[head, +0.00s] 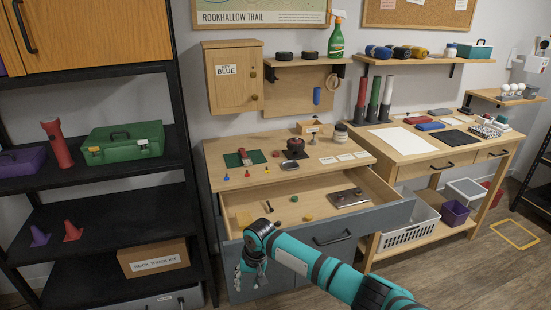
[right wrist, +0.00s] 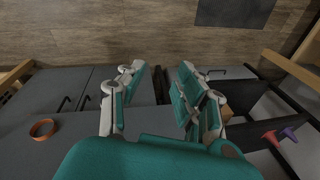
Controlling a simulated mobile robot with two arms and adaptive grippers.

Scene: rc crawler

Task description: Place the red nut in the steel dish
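My right gripper (head: 252,274) is low in front of the cabinet, left of the open drawer's front and well below the bench top. The right wrist view shows its fingers (right wrist: 160,95) apart with nothing between them. My left gripper is out of view.
The open drawer (head: 382,208) juts out below the bench top and holds several small parts and a metal plate (head: 348,197). A green mat (head: 244,158) and a black-and-red device (head: 294,148) stand behind the dish. Black shelves (head: 115,200) stand at left.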

